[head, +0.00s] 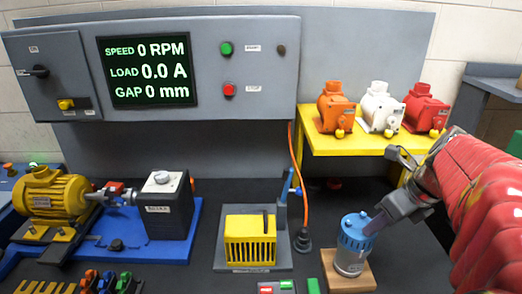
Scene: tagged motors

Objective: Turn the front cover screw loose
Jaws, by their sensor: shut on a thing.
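A small upright motor with a grey body (350,262) and a ribbed blue cover (355,228) stands on a wooden block (342,283) at the lower right. My gripper (374,224) reaches in from the right, with its dark fingertips at the right side of the blue cover. It is shut on a small part there. The fingers hide that part, so I cannot make out whether it is the screw. No screw head shows clearly on the cover.
Orange (336,107), white (380,108) and red (425,108) motors stand on a yellow shelf (345,143) behind. A yellow slotted box (250,240) is left of the block. The control panel (245,75) reads 0 RPM. A yellow motor (52,192) sits at far left.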

